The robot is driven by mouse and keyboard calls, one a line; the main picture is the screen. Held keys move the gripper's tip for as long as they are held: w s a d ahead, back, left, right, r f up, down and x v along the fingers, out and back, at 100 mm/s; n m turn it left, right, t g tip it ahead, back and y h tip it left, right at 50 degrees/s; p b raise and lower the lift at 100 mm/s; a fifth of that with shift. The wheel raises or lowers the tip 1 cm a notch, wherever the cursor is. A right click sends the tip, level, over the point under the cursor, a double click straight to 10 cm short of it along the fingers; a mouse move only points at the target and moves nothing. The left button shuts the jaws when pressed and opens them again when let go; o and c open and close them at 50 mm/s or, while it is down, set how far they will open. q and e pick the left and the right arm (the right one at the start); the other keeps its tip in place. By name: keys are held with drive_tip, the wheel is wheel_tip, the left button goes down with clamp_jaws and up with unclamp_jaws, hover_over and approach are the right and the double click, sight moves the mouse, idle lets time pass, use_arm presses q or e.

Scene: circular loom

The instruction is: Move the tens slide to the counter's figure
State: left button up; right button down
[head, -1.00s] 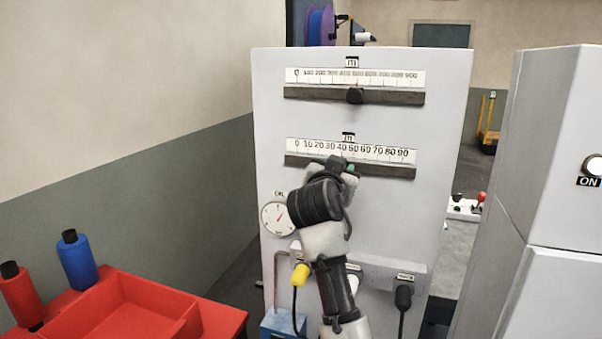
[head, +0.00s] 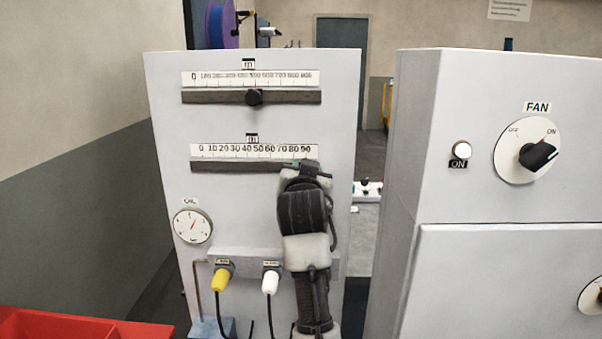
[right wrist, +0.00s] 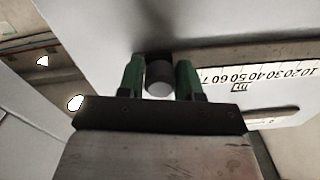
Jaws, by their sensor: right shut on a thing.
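The tens scale (head: 250,151), marked 0 to 90, is on the grey panel, with a dark slot rail (head: 235,166) below it. My right gripper (head: 297,165) is at that rail near the 80 to 90 end. In the right wrist view its green fingers (right wrist: 160,78) are shut on a dark round knob, the tens slide (right wrist: 160,77). In the head view my gripper hides the knob, so its exact mark cannot be read. The scale also shows in the right wrist view (right wrist: 255,76). No counter figure is readable. My left gripper is not in view.
The hundreds slide (head: 253,97) sits near the middle of the upper rail. A dial (head: 192,226) and yellow (head: 221,280) and white (head: 270,281) plugs are lower on the panel. A grey cabinet with a FAN knob (head: 537,155) stands at right, a red tray (head: 60,328) at lower left.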

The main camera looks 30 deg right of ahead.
drive_tip(key=c, duration=1.1)
unclamp_jaws()
drive_tip(key=shift+d, duration=0.1)
drive_tip(key=o, duration=0.3)
drive_tip(key=shift+s+d, duration=0.1)
drive_tip(key=shift+d, duration=0.15)
drive_tip(key=shift+s+a+f, duration=0.1)
drive_tip(key=shift+s+a, duration=0.25)
drive_tip(key=shift+a, duration=0.1)
drive_tip(key=b+v, duration=0.2)
drive_tip(key=v, duration=0.7)
drive_tip(key=shift+s, duration=0.35)
drive_tip(key=shift+a, duration=0.1)
